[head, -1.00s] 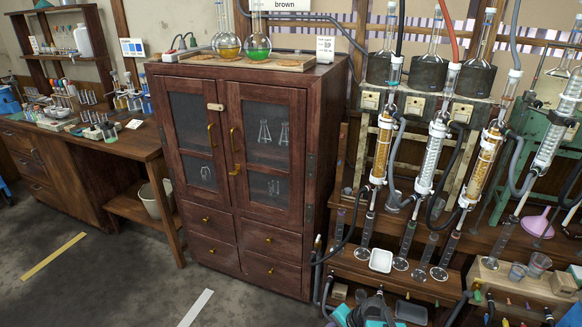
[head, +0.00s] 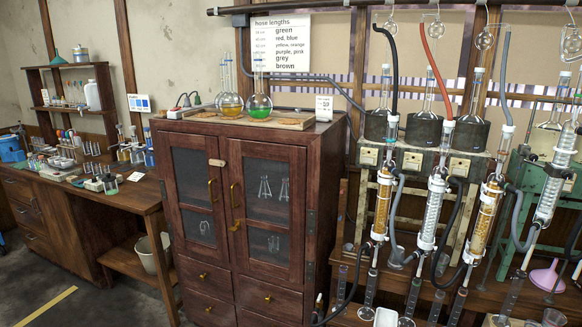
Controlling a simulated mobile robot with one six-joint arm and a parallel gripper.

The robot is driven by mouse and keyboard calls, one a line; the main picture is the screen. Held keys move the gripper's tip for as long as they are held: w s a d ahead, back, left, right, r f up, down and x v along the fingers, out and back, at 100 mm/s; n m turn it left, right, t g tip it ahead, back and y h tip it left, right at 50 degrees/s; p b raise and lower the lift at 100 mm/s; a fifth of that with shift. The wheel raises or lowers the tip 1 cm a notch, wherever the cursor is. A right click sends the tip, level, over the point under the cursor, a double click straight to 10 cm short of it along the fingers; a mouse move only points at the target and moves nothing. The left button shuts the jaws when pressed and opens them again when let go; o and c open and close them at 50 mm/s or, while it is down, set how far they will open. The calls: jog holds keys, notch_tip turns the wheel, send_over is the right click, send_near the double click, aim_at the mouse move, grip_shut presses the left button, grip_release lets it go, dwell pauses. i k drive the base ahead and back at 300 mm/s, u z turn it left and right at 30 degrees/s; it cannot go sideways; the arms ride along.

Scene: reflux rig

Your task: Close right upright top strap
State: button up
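The reflux rig stands at the right of the head view. Its glass columns lean on cream uprights: an amber-filled left column (head: 383,205), a clear coiled column (head: 432,208), another amber-filled column (head: 485,222) and a clear column (head: 549,195) at the far right beside a green stand (head: 533,192). White collars or clamps sit around the columns. I cannot tell which of these is the right upright's top strap, nor whether it is open or closed. My gripper is not in view.
A dark wooden cabinet (head: 269,211) with closed doors stands left of the rig, with flasks (head: 259,103) on top. A workbench (head: 101,202) stands at the far left. Red, black and grey hoses hang around the rig. Some floor (head: 90,286) shows at the lower left.

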aim_at(489, 201)
jog(key=k, duration=1.35)
jog(key=u, duration=0.15)
jog(key=i, duration=1.1)
jog(key=u, duration=0.85)
jog(key=i, duration=0.75)
jog(key=u, duration=0.4)
